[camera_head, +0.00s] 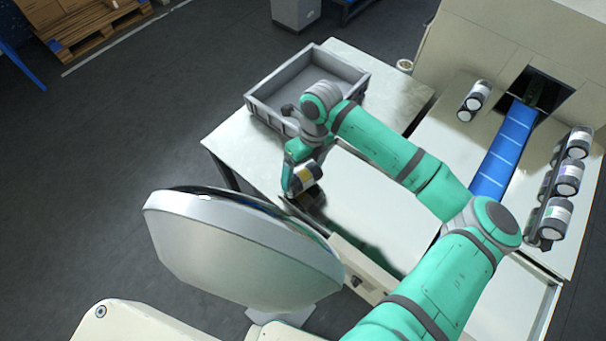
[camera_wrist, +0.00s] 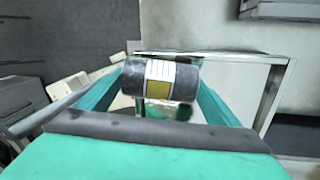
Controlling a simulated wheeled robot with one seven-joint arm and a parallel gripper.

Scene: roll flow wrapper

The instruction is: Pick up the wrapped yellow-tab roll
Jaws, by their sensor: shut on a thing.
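The wrapped yellow-tab roll (camera_wrist: 160,80) is dark with a white label and a yellow tab. In the wrist view it lies crosswise between the two teal fingers of my gripper (camera_wrist: 162,85), which is shut on it. In the head view the roll (camera_head: 307,177) shows at my gripper (camera_head: 303,178), above the near edge of the table. Part of the roll is hidden by the fingers there. I cannot tell exactly how far it is above the surface.
A grey open crate (camera_head: 262,108) stands on the table (camera_head: 240,145) behind my gripper and looks empty. At the right are a blue conveyor (camera_head: 503,150), a single roll (camera_head: 473,101) and a rack of several rolls (camera_head: 568,178). A large pale rounded panel (camera_head: 235,245) is in front.

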